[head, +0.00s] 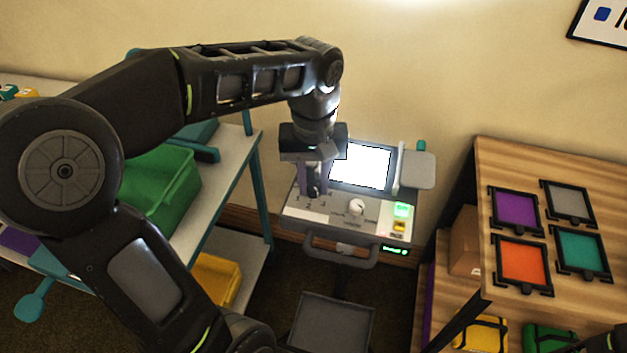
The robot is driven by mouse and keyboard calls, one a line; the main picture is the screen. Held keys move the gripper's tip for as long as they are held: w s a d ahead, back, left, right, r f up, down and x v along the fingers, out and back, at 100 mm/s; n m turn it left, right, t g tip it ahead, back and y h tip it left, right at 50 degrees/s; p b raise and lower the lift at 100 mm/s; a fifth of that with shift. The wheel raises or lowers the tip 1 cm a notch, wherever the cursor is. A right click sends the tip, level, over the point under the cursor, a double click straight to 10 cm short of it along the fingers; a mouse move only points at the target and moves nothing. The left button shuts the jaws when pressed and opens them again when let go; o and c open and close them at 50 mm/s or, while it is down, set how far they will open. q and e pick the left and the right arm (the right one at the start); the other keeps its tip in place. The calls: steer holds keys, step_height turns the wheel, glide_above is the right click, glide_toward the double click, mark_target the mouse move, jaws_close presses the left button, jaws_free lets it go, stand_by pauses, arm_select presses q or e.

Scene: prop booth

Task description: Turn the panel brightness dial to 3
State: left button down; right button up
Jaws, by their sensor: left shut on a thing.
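The control panel (330,221) is a grey sloped console with a lit white screen (360,166) behind it. A white round dial (356,207) with marks around it sits near the panel's middle, clear of the gripper. My left gripper (314,192) points down over the left part of the panel, left of the white dial. It is shut on a small control there, which its fingers hide. I cannot read the setting or label of that control. My right gripper is not in view.
A green lit button (402,210) and a yellow switch (399,226) are at the panel's right. A grey handle (340,254) runs along its front. A green bin (160,190) stands on the left table; a wooden shelf (490,165) with coloured frames is at right.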

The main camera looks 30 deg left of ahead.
mark_target(314, 186)
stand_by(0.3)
arm_select(q)
steer(key=c, duration=1.5)
jaws_free()
steer(key=shift+o, duration=0.2)
steer(key=shift+w+r, duration=0.1)
steer(key=shift+r, duration=0.55)
step_height(314, 186, up, 4)
step_height(314, 186, up, 3)
steer(key=shift+f+p, duration=0.15)
steer(key=shift+p, duration=0.75)
steer(key=shift+f, duration=0.1)
